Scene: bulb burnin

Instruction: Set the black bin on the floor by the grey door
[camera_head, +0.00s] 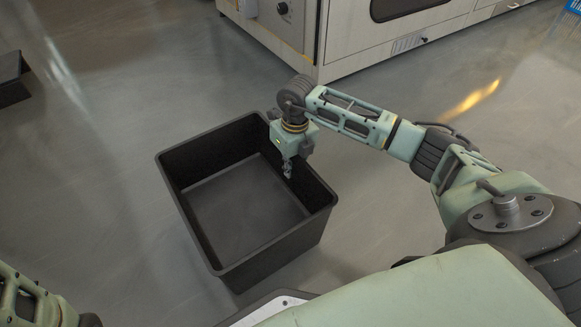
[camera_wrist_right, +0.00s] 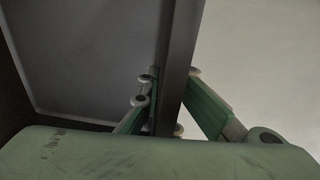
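The black bin (camera_head: 205,245) is an open, empty square box, upright in front of me in the head view. My right gripper (camera_head: 288,174) points down at the bin's right wall. In the right wrist view the wall (camera_wrist_right: 176,60) runs between the two fingers of the gripper (camera_wrist_right: 172,100), one inside and one outside, both appearing to press on it. Whether the bin rests on the floor or hangs just above it is hard to tell. My left arm shows only at the lower left corner; its gripper is out of frame. I cannot make out a grey door.
A pale cabinet-like machine (camera_head: 345,45) with a dark window and a knob stands at the top. Another black box (camera_head: 14,88) is at the left edge. A blue object (camera_head: 572,12) is at the top right corner. The grey floor (camera_head: 100,190) left of the bin is clear.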

